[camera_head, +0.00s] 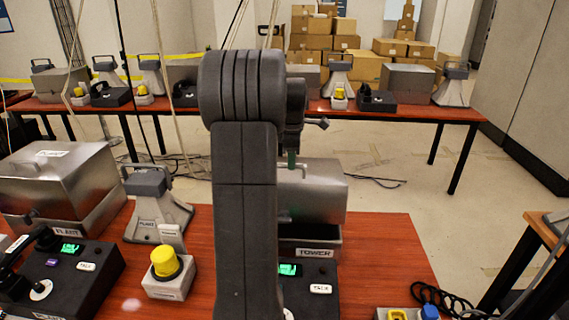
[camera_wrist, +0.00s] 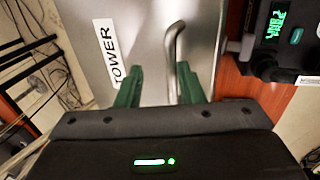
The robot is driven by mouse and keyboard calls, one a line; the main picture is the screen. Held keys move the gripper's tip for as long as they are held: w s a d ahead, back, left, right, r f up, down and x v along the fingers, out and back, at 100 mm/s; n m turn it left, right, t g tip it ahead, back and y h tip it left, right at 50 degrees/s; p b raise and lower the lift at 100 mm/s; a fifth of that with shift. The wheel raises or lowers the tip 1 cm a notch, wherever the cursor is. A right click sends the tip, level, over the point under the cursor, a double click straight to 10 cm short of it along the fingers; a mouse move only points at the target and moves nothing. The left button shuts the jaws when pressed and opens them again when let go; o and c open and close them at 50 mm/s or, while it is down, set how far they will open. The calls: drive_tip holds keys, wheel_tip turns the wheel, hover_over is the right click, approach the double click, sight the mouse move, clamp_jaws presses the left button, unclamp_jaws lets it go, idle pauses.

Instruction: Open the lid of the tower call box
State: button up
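The tower call box stands on the red-brown table behind my arm. Its silver lid (camera_head: 318,200) sits above a base (camera_head: 328,254) labelled TOWER. A dark band shows between lid and base, so the lid looks somewhat raised; my arm hides its left part and I cannot tell how far. In the wrist view the lid (camera_wrist: 145,40) carries a TOWER label, with a curved metal handle (camera_wrist: 171,42) beside it. My gripper (camera_wrist: 160,88) has its green fingers apart at the handle, its bar lying between them near the right finger.
A closed silver PLANT box (camera_head: 80,170), a grey PLANT device (camera_head: 157,212), a yellow button (camera_head: 166,262) and a black phone base (camera_head: 70,280) stand left. A blue button (camera_head: 430,311) and black cable lie front right. The table right of the tower box is clear.

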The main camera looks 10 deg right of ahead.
idle(0.3)
wheel_tip(320, 180, up, 16)
drive_tip(key=p, duration=0.8)
drive_tip(key=shift+w, duration=0.25)
idle(0.8)
drive_tip(key=shift+f, duration=0.1)
idle(0.3)
